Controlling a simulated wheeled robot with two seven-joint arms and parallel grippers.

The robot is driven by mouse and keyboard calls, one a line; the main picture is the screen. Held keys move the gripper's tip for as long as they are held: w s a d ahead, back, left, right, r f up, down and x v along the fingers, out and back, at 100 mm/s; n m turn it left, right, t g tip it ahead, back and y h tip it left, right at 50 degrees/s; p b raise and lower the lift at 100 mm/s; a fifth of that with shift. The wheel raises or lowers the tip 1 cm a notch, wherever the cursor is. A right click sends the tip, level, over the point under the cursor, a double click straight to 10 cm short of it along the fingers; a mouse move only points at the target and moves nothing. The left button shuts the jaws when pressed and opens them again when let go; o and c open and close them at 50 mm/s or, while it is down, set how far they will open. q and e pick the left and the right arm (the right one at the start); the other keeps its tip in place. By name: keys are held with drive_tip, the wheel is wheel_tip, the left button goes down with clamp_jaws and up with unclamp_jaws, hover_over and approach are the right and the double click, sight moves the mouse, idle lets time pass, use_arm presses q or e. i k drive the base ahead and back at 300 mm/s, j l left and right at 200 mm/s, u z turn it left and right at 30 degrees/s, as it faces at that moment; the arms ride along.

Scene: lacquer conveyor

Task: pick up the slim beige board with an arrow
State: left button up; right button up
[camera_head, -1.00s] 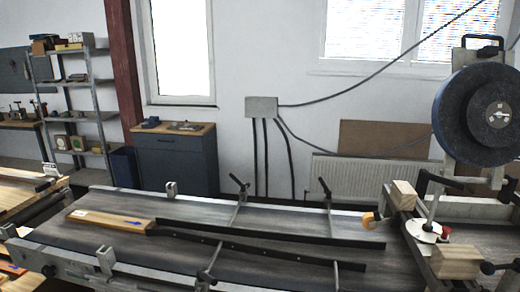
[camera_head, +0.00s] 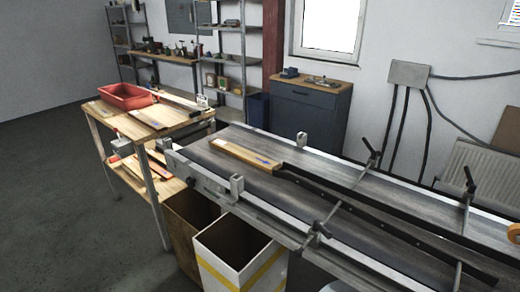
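A slim beige-tan board (camera_head: 240,154) with a small blue arrow near its right end lies flat at the left end of the dark conveyor belt (camera_head: 330,172). Its right end is close to the start of the black guide rails; I cannot tell if they touch. Another light board (camera_head: 146,118) with a blue mark lies on the wooden table (camera_head: 178,117) at the left. More boards (camera_head: 130,168) lie on the table's lower shelf; their marks are too small to read. Neither of my grippers is in view.
A red bin (camera_head: 125,97) stands on the table. A white box with a yellow stripe (camera_head: 240,262) and a brown box (camera_head: 190,222) stand on the floor before the conveyor. Black guide rails (camera_head: 370,225) and clamps rise over the belt. The floor at left is clear.

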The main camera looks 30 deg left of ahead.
sight(260, 161)
drive_tip(key=j+z, duration=0.1)
drive_tip(key=z, duration=0.35)
drive_tip(key=j+z, duration=0.25)
drive_tip(key=j, duration=0.2)
drive_tip(key=k+j+z, duration=0.1)
drive_tip(key=j+z, duration=0.15)
drive_tip(key=j, duration=0.2)
drive_tip(key=k+j+z, duration=0.1)
drive_tip(key=j+z, duration=0.15)
drive_tip(key=j, duration=0.25)
drive_tip(key=k+j, duration=0.1)
drive_tip(key=j, duration=0.25)
drive_tip(key=k+j, duration=0.1)
drive_tip(key=j, duration=0.25)
drive_tip(key=k+j, duration=0.15)
drive_tip(key=j, duration=0.2)
drive_tip(key=k+j+z, duration=0.1)
drive_tip(key=j, duration=0.3)
drive_tip(key=k+j, duration=0.1)
drive_tip(key=j, duration=0.25)
